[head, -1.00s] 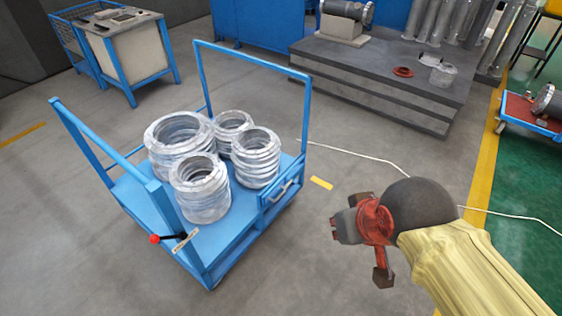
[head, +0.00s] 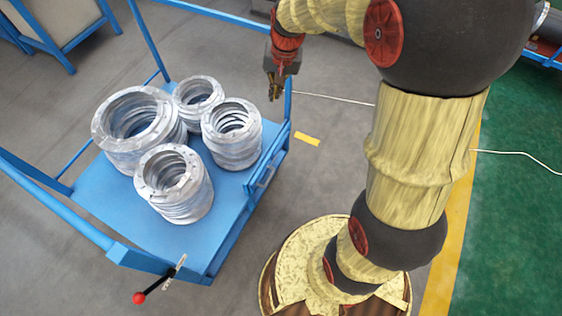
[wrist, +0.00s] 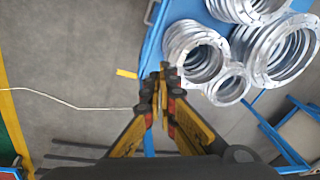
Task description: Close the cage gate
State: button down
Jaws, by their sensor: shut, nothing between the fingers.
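The blue cart (head: 108,195) carries several stacks of silvery flanged rings. A low blue side panel (head: 262,181) with a handle runs along its right edge; I cannot tell whether this is the cage gate. A lever with a red knob (head: 139,298) sits at the cart's near end. My gripper (head: 273,98) is shut and empty, pointing down near the cart's far right post (head: 288,100). In the wrist view its fingertips (wrist: 160,80) meet over the cart's edge, beside the rings (wrist: 197,52). I cannot tell whether they touch the cart.
Blue uprights and a top rail (head: 220,14) stand at the cart's far end. The grey floor (head: 335,170) to the right of the cart is clear, with a yellow mark (head: 307,139) and a white cable (head: 334,99) on it.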

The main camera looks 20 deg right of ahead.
jog(key=w+d+f+m+g, duration=0.1)
jog(key=w+d+f+m, duration=0.15)
jog(key=f, duration=0.75)
jog(key=w+d+f+m+g, duration=0.1)
jog(key=w+d+f, duration=0.25)
jog(key=f, duration=0.65)
notch_tip(320, 180, down, 20)
jog(key=s+d+f+m+g+y, duration=0.1)
jog(key=d+m+y, duration=0.1)
jog(key=d+m, duration=0.1)
jog(key=s+a+f+b, duration=0.3)
jog(key=a+f, duration=0.3)
jog(key=f, duration=0.3)
jog(key=shift+b, duration=0.5)
jog(key=shift+a, duration=0.1)
